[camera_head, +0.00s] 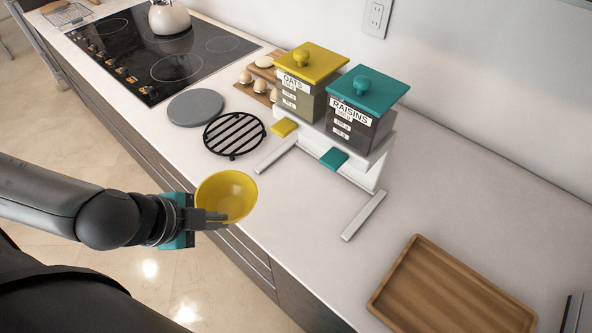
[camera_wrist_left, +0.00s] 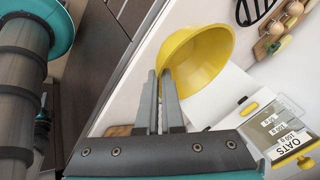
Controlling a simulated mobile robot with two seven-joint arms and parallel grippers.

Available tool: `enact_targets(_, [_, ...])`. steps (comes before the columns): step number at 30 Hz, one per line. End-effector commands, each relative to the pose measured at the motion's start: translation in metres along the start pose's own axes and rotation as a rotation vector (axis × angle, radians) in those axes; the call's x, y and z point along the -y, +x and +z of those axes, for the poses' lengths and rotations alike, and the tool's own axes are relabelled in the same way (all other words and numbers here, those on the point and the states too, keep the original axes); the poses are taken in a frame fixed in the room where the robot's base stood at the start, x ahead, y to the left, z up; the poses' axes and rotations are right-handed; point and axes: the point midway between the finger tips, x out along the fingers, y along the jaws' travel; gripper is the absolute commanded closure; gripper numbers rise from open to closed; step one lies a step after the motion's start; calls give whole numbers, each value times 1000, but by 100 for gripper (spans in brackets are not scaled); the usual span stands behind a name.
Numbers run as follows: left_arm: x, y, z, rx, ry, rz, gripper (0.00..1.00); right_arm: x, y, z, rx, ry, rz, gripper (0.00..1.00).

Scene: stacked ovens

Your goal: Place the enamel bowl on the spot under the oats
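The yellow enamel bowl (camera_head: 228,195) is in the air at the counter's front edge, opening upward and tilted; it also shows in the left wrist view (camera_wrist_left: 200,58). My left gripper (camera_head: 212,218) is shut on the bowl's rim, its fingers (camera_wrist_left: 163,80) at the near side of the wall. The oats dispenser (camera_head: 298,90), with a yellow lid, stands on a white stand at the back; it also shows in the left wrist view (camera_wrist_left: 285,132). The spot under it, between the grey feet below its yellow lever (camera_head: 284,127), looks empty. My right gripper is not in view.
The raisins dispenser (camera_head: 356,122), with a teal lid and lever (camera_head: 334,159), stands right of the oats. A black trivet (camera_head: 234,134) and grey disc (camera_head: 195,107) lie left of the stand. A wooden tray (camera_head: 405,262) lies at the right. The counter's front middle is clear.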

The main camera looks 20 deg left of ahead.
Motion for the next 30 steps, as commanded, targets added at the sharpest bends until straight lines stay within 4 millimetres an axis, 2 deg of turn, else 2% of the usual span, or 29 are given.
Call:
enact_targets(5, [2, 2, -6, -17, 26, 7, 100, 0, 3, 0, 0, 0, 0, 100])
enact_targets(18, [34, 31, -34, -21, 20, 3, 100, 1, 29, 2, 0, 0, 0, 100])
enact_targets(30, [69, 59, -65, -21, 19, 5, 100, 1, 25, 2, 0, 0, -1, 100])
